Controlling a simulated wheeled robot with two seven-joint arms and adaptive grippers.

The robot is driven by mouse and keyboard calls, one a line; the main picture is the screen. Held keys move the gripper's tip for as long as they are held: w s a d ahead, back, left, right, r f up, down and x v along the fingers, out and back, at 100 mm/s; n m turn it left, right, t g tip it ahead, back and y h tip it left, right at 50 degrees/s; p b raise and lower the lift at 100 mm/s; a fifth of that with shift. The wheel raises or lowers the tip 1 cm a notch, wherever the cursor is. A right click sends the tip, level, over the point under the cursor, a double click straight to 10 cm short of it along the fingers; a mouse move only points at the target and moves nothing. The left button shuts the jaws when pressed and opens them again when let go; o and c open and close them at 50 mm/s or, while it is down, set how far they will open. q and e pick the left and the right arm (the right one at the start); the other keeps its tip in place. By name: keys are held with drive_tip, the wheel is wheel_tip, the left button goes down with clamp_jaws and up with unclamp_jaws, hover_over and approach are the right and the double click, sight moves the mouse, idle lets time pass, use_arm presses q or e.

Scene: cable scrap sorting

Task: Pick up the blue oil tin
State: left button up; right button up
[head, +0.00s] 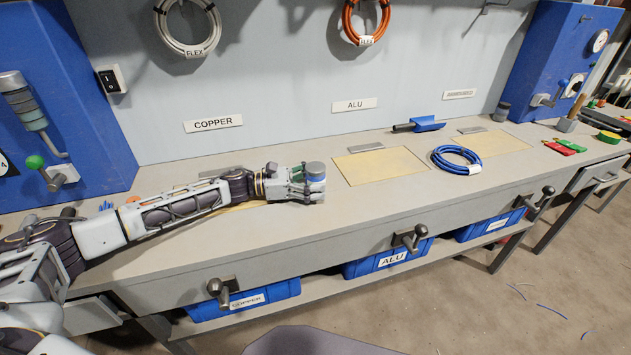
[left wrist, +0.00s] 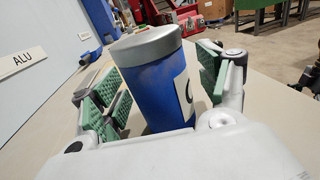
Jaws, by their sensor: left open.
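The blue oil tin (left wrist: 152,85) has a grey lid and a pale label, and stands on the bench between the green-padded fingers of my left gripper (left wrist: 160,90) in the left wrist view. The fingers are open around it, with a gap visible on the left side; contact on the right cannot be told. In the head view my left gripper (head: 303,182) reaches in from the left, and the tin (head: 316,177) shows at its fingertips, partly hidden by them. My right gripper is not in view.
On the bench (head: 300,235) lie a blue cable coil (head: 456,159), a blue-handled tool (head: 420,125), and red and green pieces (head: 565,147). Yellowish mats (head: 380,165) lie flat. Blue bins (head: 385,260) sit below. Blue machines stand at both ends.

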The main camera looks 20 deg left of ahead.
sight(316, 167)
use_arm(q)
drive_tip(key=c, duration=1.4)
drive_tip(key=shift+r, duration=0.85)
wheel_tip(316, 167, up, 7)
drive_tip(key=shift+f+p, duration=0.1)
drive_tip(key=shift+p, duration=0.75)
drive_tip(key=shift+r, duration=0.8)
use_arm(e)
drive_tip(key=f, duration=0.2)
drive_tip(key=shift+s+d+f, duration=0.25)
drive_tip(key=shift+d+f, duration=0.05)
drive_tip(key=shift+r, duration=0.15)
